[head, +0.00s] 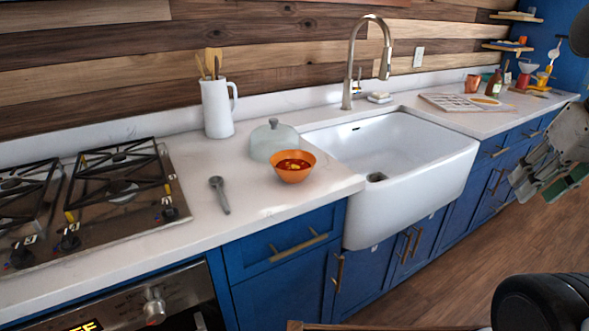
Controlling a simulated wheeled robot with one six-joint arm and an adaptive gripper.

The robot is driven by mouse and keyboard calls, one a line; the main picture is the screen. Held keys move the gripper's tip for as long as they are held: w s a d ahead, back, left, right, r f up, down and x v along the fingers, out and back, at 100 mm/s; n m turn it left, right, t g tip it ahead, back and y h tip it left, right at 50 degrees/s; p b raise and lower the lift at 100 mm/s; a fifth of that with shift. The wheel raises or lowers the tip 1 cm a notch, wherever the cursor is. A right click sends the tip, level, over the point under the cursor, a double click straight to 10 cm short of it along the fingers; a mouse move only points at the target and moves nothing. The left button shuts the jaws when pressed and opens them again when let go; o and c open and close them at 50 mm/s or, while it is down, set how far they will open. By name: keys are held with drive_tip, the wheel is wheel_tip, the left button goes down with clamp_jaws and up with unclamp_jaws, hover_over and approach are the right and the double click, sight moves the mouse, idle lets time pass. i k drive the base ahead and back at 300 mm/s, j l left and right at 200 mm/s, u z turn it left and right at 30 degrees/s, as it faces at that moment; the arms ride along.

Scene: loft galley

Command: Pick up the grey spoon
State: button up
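The grey spoon (219,194) lies on the white counter between the gas hob and the orange bowl. Its round head points to the back and its handle to the front edge. Nothing touches it. My gripper (542,182) is at the right edge of the head view, partly cut off, in front of the cabinets right of the sink. It is far from the spoon, and no object shows in it. I cannot tell how far its fingers are apart.
An orange bowl (294,167) of red soup stands right of the spoon, before a grey-green domed lid (273,139). A white utensil jug (217,108) stands behind. The gas hob (120,199) is left, the white sink (425,181) right. Counter around the spoon is clear.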

sight(215, 182)
drive_tip(key=j+u, duration=0.35)
drive_tip(key=i+j+u, duration=0.15)
drive_tip(key=j+u, duration=0.2)
drive_tip(key=i+j+u, duration=0.15)
drive_tip(key=j+u, duration=0.25)
drive_tip(key=j, duration=0.1)
